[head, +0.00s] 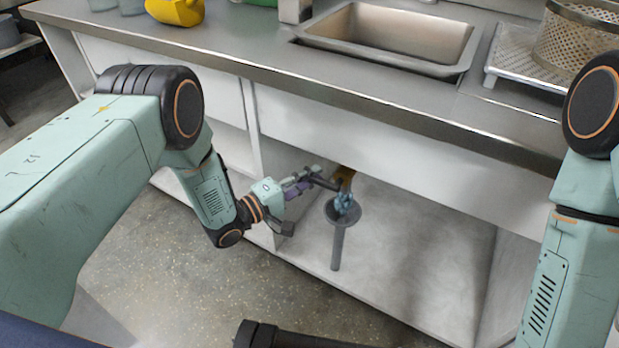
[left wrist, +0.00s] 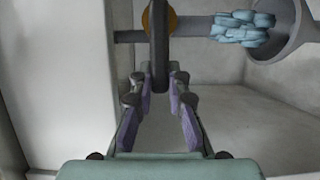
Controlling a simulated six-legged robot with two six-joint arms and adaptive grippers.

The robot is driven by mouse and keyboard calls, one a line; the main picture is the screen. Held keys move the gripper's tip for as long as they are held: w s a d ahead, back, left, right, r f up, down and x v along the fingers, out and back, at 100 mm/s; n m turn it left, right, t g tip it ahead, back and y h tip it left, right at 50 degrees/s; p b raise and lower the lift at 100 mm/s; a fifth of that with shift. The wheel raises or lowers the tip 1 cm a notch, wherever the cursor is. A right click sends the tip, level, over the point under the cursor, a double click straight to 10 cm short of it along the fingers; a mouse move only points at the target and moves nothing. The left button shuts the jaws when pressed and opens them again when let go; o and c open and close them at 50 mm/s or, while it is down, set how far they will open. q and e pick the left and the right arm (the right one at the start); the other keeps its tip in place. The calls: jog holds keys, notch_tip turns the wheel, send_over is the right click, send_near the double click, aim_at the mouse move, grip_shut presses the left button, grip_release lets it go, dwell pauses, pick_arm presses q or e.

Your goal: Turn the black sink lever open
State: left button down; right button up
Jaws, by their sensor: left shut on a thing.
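The black lever (head: 327,184) sits under the counter, beside a brass-coloured fitting (head: 345,173) below the sink (head: 390,35). My left gripper (head: 308,181) reaches into the open space under the counter and is shut on the lever. In the left wrist view the lever (left wrist: 159,45) stands upright between the purple-padded fingertips, with the brass disc (left wrist: 172,20) behind it.
A white cabinet panel (head: 268,150) is close on the left. The cabinet floor (head: 420,250) is clear to the right.

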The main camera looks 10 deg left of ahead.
dwell(0.3)
pick_arm(q)
jog(key=c, duration=1.3)
grip_release()
jog(key=v, duration=1.2)
